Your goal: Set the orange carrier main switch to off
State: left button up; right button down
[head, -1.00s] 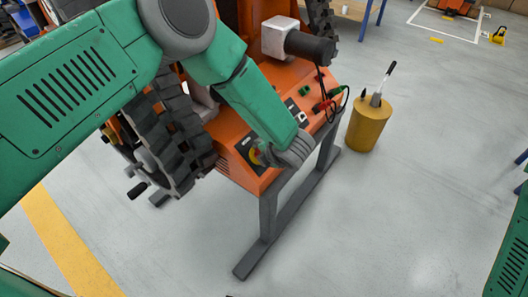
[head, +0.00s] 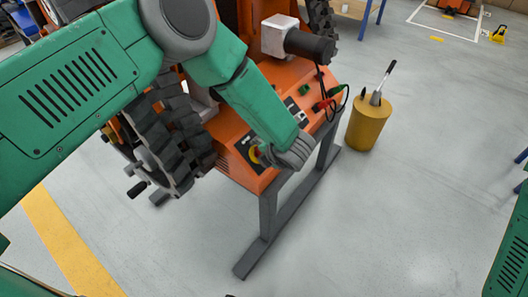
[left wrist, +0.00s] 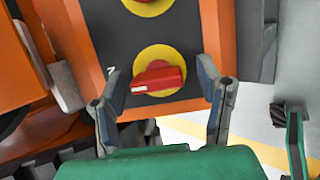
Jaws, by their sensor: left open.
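The orange carrier (head: 285,75) stands on a grey frame, with a sloping control panel on its front. In the left wrist view, the main switch (left wrist: 158,78) is a red rotary handle on a yellow disc. Its handle lies nearly level, with a white mark at its left end. A partly visible white letter is on the black plate left of the disc. My left gripper (left wrist: 158,66) is open, with one finger on each side of the handle; I cannot tell whether either touches it. In the head view, my wrist hides most of the gripper and switch. My right gripper is out of view.
A second red control (left wrist: 148,3) on a yellow disc sits above the switch, cut off by the frame edge. In the head view, red and green cable plugs (head: 325,103) sit on the panel's right. A yellow cylinder (head: 369,125) holding tools stands right of the carrier.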

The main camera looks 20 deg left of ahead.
pick_arm(q)
jog(key=shift+r, duration=0.1)
jog(key=shift+s+d+r, duration=0.1)
jog(key=shift+d+r, duration=0.05)
jog(key=shift+r, duration=0.05)
jog(key=v, duration=1.1)
jog(key=shift+d, duration=0.1)
jog(key=shift+s, duration=0.1)
